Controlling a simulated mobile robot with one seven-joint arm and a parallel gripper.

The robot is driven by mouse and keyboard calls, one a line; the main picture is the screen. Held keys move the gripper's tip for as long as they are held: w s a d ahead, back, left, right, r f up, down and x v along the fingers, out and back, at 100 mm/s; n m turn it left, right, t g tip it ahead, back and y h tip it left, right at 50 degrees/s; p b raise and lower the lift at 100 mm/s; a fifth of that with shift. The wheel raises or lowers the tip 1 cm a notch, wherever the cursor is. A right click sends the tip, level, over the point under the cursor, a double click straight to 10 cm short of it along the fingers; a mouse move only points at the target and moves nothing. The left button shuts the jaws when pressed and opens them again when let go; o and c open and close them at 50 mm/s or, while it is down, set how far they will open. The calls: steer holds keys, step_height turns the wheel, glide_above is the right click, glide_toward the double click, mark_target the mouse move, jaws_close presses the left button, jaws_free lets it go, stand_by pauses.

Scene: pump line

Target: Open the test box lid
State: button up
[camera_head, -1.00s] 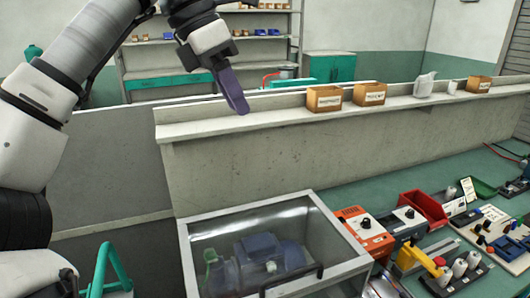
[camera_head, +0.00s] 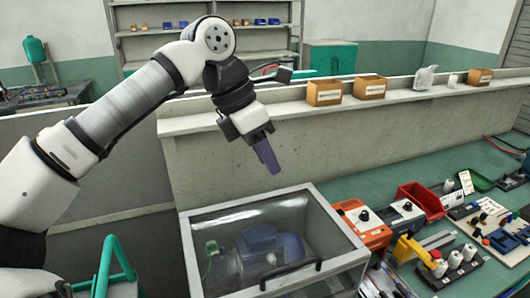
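The test box (camera_head: 350,266) stands at the bottom centre of the head view, with a pale frame. Its transparent lid (camera_head: 225,221) is down, with a dark bar handle (camera_head: 290,274) along its front edge. A blue-grey pump (camera_head: 262,250) shows through the lid. My gripper (camera_head: 268,158) is above and behind the box, fingers pointing down, apart from the lid and handle. The fingers appear as one purple shape from this side, so I cannot tell whether they are open or shut. Nothing shows held in them.
An orange device (camera_head: 362,224) and a red bin (camera_head: 420,202) stand right of the box on the green bench. A ledge with cardboard boxes (camera_head: 324,93) runs behind. A green handle (camera_head: 112,262) rises at lower left.

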jaws_close()
steer(key=c, duration=0.7)
jaws_free()
steer(key=o, duration=0.7)
steer(key=b+v, duration=0.2)
steer(key=v, duration=1.1)
steer(key=shift+r, duration=0.4)
steer(key=shift+a, duration=0.1)
steer(key=shift+c, duration=0.3)
